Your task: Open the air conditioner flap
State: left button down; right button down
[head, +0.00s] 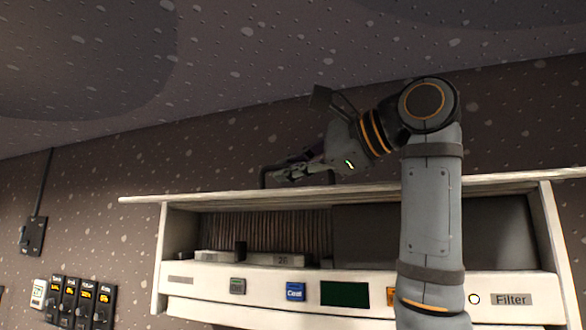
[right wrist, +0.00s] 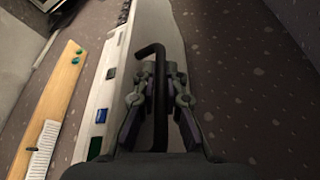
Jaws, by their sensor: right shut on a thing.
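The air conditioner (head: 345,293) is a wide white unit on the wall in the head view, with its inside showing. Its flap (head: 230,194) appears as a long white panel seen nearly edge-on above the opening, raised roughly level. A black bar handle (head: 264,179) stands on the flap's upper side; it also shows in the right wrist view (right wrist: 160,60). My right gripper (head: 281,176) is shut on this handle, with a finger on each side in the wrist view (right wrist: 159,85). The gripper hides part of the handle. My left gripper is out of view.
Pleated filter fins (head: 290,228) and a dark panel (head: 370,230) show inside the unit. Below are a blue button (head: 295,291), a green screen (head: 345,294) and a Filter label (head: 511,299). Black fader modules (head: 87,296) are on the wall at left. The ceiling is close above.

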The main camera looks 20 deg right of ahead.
jog(key=c, duration=1.7)
grip_release()
jog(key=shift+c, duration=0.2)
jog(key=shift+o, duration=0.3)
jog(key=shift+a, duration=0.25)
jog(key=v, duration=0.7)
jog(key=shift+s, duration=0.25)
jog(key=shift+w, duration=0.15)
jog(key=shift+d, duration=0.1)
